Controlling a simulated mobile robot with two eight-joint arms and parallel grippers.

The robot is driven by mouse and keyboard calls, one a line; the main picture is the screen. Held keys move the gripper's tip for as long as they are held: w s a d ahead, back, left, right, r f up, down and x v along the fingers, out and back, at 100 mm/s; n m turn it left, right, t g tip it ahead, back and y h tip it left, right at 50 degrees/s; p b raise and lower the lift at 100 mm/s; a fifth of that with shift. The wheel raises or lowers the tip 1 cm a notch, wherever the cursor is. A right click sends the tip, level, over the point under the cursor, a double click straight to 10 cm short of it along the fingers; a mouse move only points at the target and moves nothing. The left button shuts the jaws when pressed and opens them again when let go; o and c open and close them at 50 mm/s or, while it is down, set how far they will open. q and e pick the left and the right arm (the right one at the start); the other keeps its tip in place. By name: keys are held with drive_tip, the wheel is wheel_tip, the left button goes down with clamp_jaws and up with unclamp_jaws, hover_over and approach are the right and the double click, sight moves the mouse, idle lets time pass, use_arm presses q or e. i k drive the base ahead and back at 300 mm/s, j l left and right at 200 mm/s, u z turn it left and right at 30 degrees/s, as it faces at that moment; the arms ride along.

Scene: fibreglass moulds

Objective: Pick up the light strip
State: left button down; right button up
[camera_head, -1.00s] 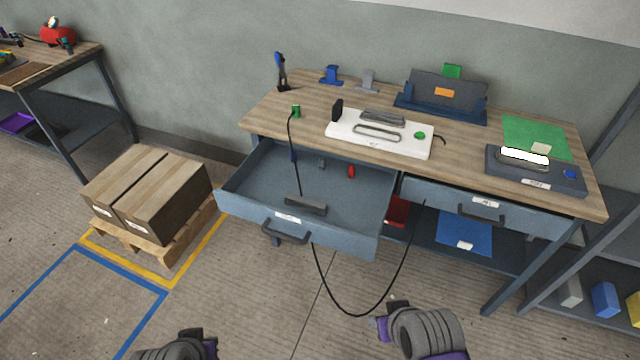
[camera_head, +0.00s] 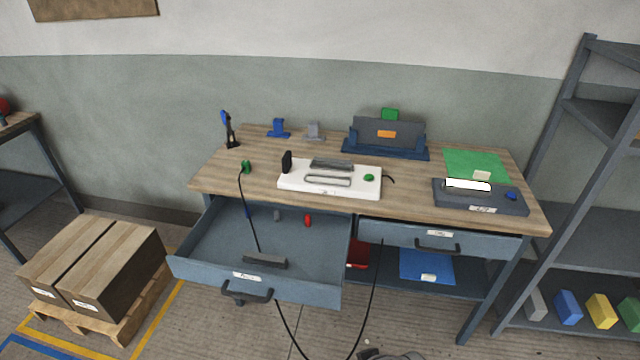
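A bright white light strip (camera_head: 468,185) lies on top of a dark flat box (camera_head: 450,200) at the right end of the workbench. The box has a blue knob (camera_head: 511,196) and a white label on its front part. A dark bar (camera_head: 265,262) with a black cable lies in the open left drawer. Neither of my grippers is in view. Only a small grey piece of my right arm shows at the bottom edge.
The open drawer (camera_head: 190,258) juts out at the front left of the wooden workbench (camera_head: 420,184). A green sheet (camera_head: 475,160) lies behind the dark box. A black cable hangs before the bench. A metal shelf rack (camera_head: 553,140) stands at right.

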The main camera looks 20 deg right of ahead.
sight(252, 257)
drive_tip(key=u, duration=0.6)
drive_tip(key=l+u, duration=0.5)
drive_tip(key=k+l+u, duration=0.1)
drive_tip(key=l+u, duration=0.4)
drive_tip(key=k+l+u, duration=0.1)
drive_tip(key=l, duration=0.25)
drive_tip(key=k+l+u, duration=0.1)
drive_tip(key=l, duration=0.25)
drive_tip(key=k+l+u, duration=0.1)
drive_tip(key=l, duration=0.9)
drive_tip(key=i+u, duration=0.05)
